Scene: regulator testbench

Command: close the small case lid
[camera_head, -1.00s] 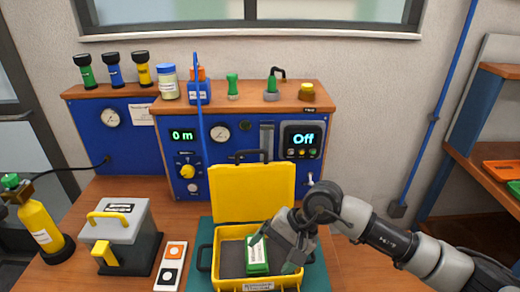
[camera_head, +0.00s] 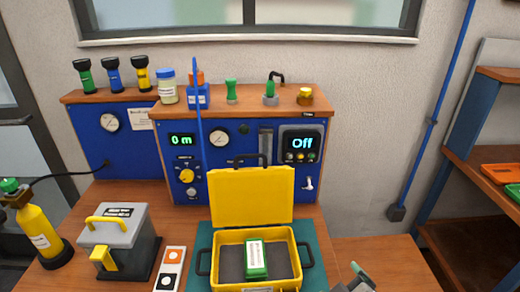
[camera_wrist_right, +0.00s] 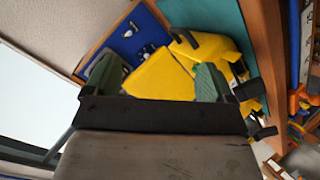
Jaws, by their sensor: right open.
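The small yellow case (camera_head: 229,285) stands on the teal mat with its lid (camera_head: 252,197) raised upright at the back. A green box with a white label (camera_head: 256,259) lies inside on the dark lining. My right gripper (camera_head: 360,276) shows only in part at the bottom edge, right of the case and apart from it. In the right wrist view the gripper (camera_wrist_right: 160,82) is open and empty, with the yellow lid (camera_wrist_right: 160,75) and case (camera_wrist_right: 205,48) beyond its fingers. My left gripper is in neither view.
A blue test panel (camera_head: 222,167) stands behind the case. The bench right of the mat (camera_head: 318,262) is mostly clear.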

